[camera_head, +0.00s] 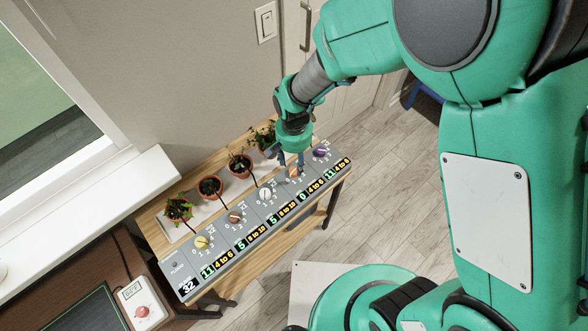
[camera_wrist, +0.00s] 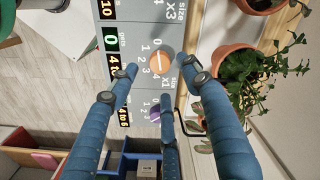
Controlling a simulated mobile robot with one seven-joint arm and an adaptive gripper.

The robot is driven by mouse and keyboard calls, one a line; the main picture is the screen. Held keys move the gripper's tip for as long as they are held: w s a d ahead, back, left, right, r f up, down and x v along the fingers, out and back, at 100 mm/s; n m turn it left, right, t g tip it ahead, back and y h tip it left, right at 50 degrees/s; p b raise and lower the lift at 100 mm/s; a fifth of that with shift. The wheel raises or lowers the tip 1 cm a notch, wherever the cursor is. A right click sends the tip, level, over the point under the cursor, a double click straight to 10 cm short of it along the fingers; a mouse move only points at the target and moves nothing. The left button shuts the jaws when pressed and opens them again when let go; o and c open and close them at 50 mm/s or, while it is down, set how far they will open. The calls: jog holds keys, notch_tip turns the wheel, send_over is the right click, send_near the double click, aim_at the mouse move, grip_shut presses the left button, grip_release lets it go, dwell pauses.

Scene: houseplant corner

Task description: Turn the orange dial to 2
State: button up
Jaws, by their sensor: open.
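The orange dial (camera_head: 294,173) is on the sloped grey control panel (camera_head: 217,233), between the white and purple dials. My gripper (camera_head: 292,160) is open just above the orange dial. In the wrist view its blue fingers (camera_wrist: 160,82) are spread, with the dial showing between them; I see nothing held. Contact with the dial cannot be made out.
The purple dial (camera_head: 320,152) is close on the right. White (camera_head: 265,194), red-brown (camera_head: 234,217) and yellow (camera_head: 202,242) dials lie to the left. Potted plants (camera_head: 240,165) stand behind the panel, one leafy plant (camera_wrist: 245,75) close beside my fingers. Open floor (camera_head: 375,160) lies to the right.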

aim_at(294, 170)
jog(key=shift+f+b, duration=0.6)
jog(key=shift+f, duration=2.05)
jog(key=shift+c, duration=0.2)
jog(key=c, duration=1.1)
